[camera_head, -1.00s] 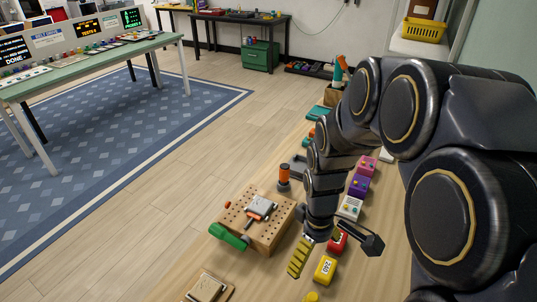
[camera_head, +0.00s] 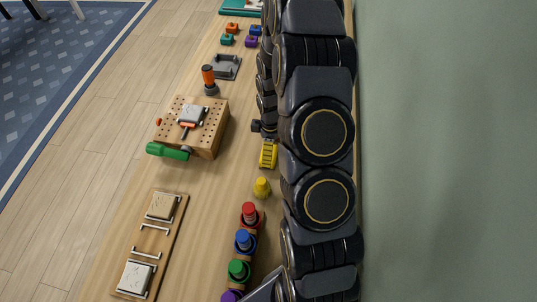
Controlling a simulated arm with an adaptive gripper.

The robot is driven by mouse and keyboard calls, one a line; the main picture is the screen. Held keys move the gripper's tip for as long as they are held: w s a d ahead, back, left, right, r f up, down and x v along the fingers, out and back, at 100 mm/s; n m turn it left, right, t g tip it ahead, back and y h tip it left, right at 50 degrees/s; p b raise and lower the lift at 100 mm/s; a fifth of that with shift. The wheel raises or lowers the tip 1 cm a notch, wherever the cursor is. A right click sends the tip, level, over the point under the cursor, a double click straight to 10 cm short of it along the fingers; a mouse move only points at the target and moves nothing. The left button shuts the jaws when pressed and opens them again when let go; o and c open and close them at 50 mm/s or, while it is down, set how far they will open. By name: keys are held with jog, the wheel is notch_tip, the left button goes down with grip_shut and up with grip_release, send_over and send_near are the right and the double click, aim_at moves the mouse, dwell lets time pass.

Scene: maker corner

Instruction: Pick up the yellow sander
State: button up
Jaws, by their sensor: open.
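The end of my gripper (camera_head: 263,141) shows at the left edge of my arm.
A drilled wooden block (camera_head: 205,130) with a green-handled clamp (camera_head: 168,151) stands left of my gripper. A yellow cone-shaped piece (camera_head: 262,188) and a row of coloured pegs (camera_head: 245,241) stand nearer. A wooden panel (camera_head: 170,245) lies at lower left. A green wall (camera_head: 440,150) is at right.

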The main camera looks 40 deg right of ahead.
jog(key=f, duration=0.4)
jog(key=shift+w+a+f, duration=0.1)
jog(key=shift+a, duration=0.1)
jog(key=c, duration=0.8)
